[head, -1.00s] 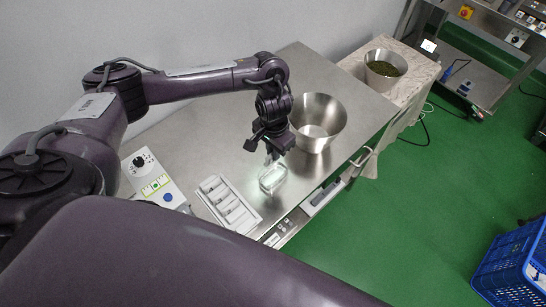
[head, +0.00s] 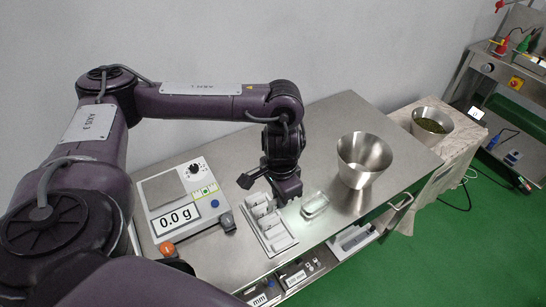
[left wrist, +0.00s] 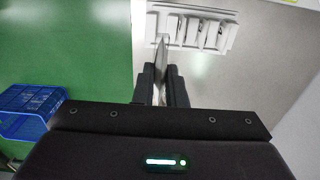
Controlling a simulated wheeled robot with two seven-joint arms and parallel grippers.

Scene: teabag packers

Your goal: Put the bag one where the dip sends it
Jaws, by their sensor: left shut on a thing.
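The bag points toward the tray, which also shows in the left wrist view (left wrist: 232,33). The bag is hidden behind the gripper in the head view. What lies in the tray's compartments is unclear. My right gripper is not in view.
A scale (head: 160,212) reading 0.0 g stands left of the tray. A steel bowl (head: 363,160) stands right of the dish on the steel table (head: 330,125). A bowl of dark leaves (head: 432,122) is on the farther table. A blue crate (left wrist: 22,110) stands on the floor.

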